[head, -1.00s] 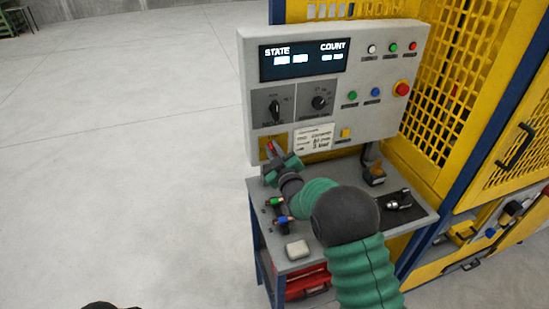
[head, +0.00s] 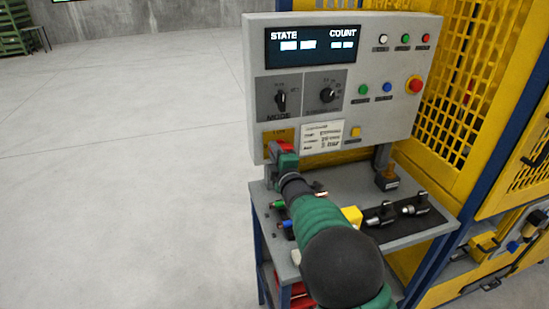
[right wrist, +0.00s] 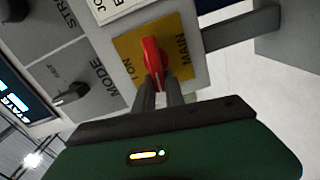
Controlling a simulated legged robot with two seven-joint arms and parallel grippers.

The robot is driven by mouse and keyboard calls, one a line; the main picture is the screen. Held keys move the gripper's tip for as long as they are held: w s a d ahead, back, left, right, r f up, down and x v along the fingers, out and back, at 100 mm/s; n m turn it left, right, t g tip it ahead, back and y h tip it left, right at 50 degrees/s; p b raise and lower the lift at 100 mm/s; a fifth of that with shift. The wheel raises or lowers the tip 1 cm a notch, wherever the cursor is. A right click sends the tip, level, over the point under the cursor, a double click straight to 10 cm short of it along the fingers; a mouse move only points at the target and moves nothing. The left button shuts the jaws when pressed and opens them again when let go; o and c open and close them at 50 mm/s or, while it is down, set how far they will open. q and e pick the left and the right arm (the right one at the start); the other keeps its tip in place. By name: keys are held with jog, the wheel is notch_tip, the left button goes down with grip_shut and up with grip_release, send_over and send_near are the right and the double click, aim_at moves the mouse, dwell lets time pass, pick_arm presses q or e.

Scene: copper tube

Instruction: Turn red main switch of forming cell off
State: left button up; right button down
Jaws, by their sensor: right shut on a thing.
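The red main switch (right wrist: 152,63) sits on a yellow plate (right wrist: 181,58) marked "MAIN" and "ON" in the right wrist view. In the head view, the yellow plate (head: 281,135) is at the lower left of the grey control panel (head: 345,32), and my gripper partly hides the switch. My right gripper (head: 277,151) is at the switch. In the right wrist view, its two dark fingers (right wrist: 158,88) are shut on the near end of the red handle. My left gripper is not in view.
A grey bench (head: 428,231) under the panel holds a yellow block (head: 351,215), a joystick (head: 387,179) and dark fittings (head: 414,205). A black mode knob (head: 281,99) is just above the switch. A yellow mesh guard (head: 465,70) stands to the right. The floor at left is clear.

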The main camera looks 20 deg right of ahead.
jog(key=shift+a+f+n+b, duration=0.1)
jog(key=shift+f+n+b, duration=0.5)
jog(key=shift+f+n, duration=0.1)
jog(key=c, duration=1.4)
grip_release()
jog(key=shift+r, duration=0.1)
jog(key=shift+c, duration=0.2)
jog(key=shift+o, duration=0.2)
jog(key=shift+r, duration=0.15)
jog(key=s+b, duration=0.1)
jog(key=s, duration=1.5)
jog(key=shift+s+d, duration=0.35)
jog(key=shift+s, duration=0.05)
